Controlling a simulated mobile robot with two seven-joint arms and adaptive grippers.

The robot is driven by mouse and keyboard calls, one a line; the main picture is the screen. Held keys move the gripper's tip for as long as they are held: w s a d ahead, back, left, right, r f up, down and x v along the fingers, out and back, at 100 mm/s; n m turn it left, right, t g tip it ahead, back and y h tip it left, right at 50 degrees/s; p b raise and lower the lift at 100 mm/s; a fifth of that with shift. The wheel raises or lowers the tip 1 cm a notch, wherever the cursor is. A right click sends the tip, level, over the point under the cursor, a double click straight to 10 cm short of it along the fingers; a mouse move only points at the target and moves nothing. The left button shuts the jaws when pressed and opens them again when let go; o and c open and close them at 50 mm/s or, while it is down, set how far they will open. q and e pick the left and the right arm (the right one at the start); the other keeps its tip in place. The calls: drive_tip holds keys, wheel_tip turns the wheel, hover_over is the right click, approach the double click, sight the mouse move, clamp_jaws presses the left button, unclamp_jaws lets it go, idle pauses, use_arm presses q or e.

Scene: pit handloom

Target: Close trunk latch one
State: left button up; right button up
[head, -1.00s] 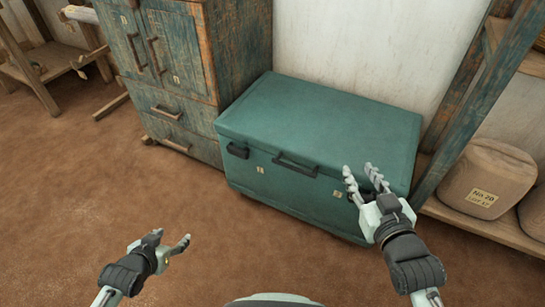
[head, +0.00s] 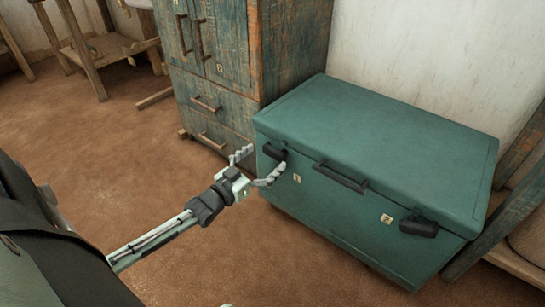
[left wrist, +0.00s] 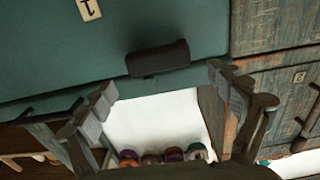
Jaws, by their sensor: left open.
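The teal trunk (head: 400,140) stands against the wall with its lid down. The dark latch one (head: 272,151) is at the left end of its front, up and left of the label 1 (head: 297,178). It seems to stick out from the front; I cannot tell its exact angle. My left gripper (head: 256,166) is open and empty, just in front of latch one. In the left wrist view, latch one (left wrist: 158,58) lies beyond and between the spread fingers (left wrist: 165,90), with no clear contact. My right gripper is out of view.
A dark handle (head: 340,176) is mid-front on the trunk, and a second latch (head: 418,227) is at the right, near label 2 (head: 386,218). A worn blue-brown cabinet (head: 220,70) stands close on the left. The brown floor (head: 120,150) before it is clear.

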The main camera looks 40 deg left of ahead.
sight(275, 152)
use_arm(q)
drive_tip(key=shift+w+d, duration=0.1)
drive_tip(key=shift+w, duration=1.15)
drive_tip(key=c, duration=1.2)
